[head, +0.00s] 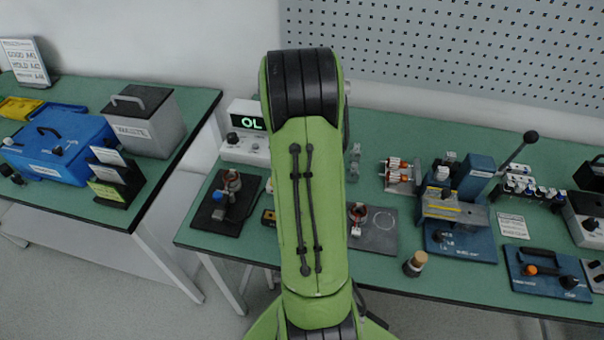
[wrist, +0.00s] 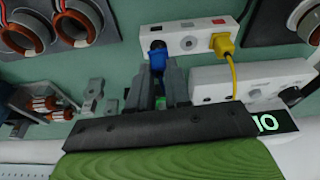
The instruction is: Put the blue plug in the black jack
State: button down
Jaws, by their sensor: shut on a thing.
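In the wrist view, my gripper (wrist: 160,82) reaches up from the bottom with its fingers closed around the lower part of the blue plug (wrist: 157,57). The plug's upper end overlaps the left end of a white socket strip (wrist: 182,27). I cannot tell whether it sits in the strip or is held just above it. A white meter (wrist: 238,76) with small round jacks on its face lies to the right of my gripper. I cannot tell which one is the black jack. In the head view, my green arm hides the gripper and plug; the meter (head: 247,147) shows left of it.
A yellow plug (wrist: 222,45) with its cable stands in the strip, right of the blue plug. Stators (wrist: 80,18) lie at the upper left. Small metal clips (wrist: 90,95) stand left of my gripper. A blue press (head: 460,240) is at the bench's right.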

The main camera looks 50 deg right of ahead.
jog(key=shift+f+b, duration=0.45)
jog(key=shift+b, duration=0.1)
dwell(0.4)
jog(key=shift+f, duration=0.1)
jog(key=shift+f+b, duration=0.1)
jog(key=shift+b, duration=0.2)
jog(key=shift+f, duration=0.25)
jog(key=c, duration=1)
grip_release()
